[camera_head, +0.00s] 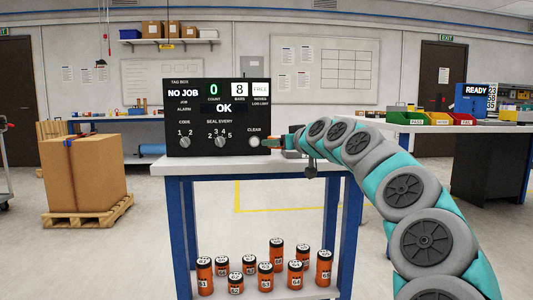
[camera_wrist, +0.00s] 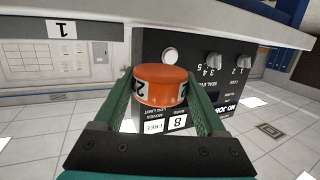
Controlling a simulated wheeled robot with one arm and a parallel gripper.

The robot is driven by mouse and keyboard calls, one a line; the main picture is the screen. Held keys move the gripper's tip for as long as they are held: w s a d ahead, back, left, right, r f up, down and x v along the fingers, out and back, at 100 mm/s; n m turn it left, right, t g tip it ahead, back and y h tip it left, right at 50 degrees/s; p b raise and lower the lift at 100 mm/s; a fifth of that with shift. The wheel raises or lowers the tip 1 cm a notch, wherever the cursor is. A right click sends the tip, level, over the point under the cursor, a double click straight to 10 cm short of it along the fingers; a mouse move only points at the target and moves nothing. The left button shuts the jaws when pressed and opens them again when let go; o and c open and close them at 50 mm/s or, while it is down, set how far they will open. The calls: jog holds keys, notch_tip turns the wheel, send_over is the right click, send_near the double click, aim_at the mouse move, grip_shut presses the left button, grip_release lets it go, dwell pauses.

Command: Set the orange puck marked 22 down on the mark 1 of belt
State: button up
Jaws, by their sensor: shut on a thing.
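In the wrist view an orange puck (camera_wrist: 162,85) sits between the two green fingers of my gripper (camera_wrist: 166,98), which is shut on it. Its side carries white labels with black figures, only partly in sight; a 2 shows. A white label with a black 1 (camera_wrist: 62,28) is on a grey edge at the upper left, upside down and apart from the puck. In the head view my gripper (camera_head: 276,143) is small, beside the front of the black tag box; the puck cannot be made out there. No belt surface is clearly in view.
The black tag box (camera_head: 217,118) stands on a white-topped blue table (camera_head: 215,164), close to my gripper. Several orange canisters (camera_head: 265,276) stand on the lower shelf. A cardboard box (camera_head: 84,172) on a pallet is at left. Coloured bins (camera_head: 440,117) are at right.

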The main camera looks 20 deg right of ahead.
jog(key=w, duration=0.4)
jog(key=w+a, duration=0.1)
jog(key=w, duration=0.1)
jog(key=shift+a+f, duration=0.1)
jog(key=shift+f, duration=1.95)
jog(key=shift+f, duration=0.2)
jog(key=o, duration=1.1)
jog(key=shift+r, duration=0.1)
jog(key=shift+o, duration=0.2)
jog(key=shift+r, duration=0.1)
jog(key=shift+s, duration=0.15)
jog(key=s+d+r, duration=0.1)
jog(key=s+r, duration=0.1)
jog(key=s, duration=0.9)
jog(key=shift+s, duration=0.35)
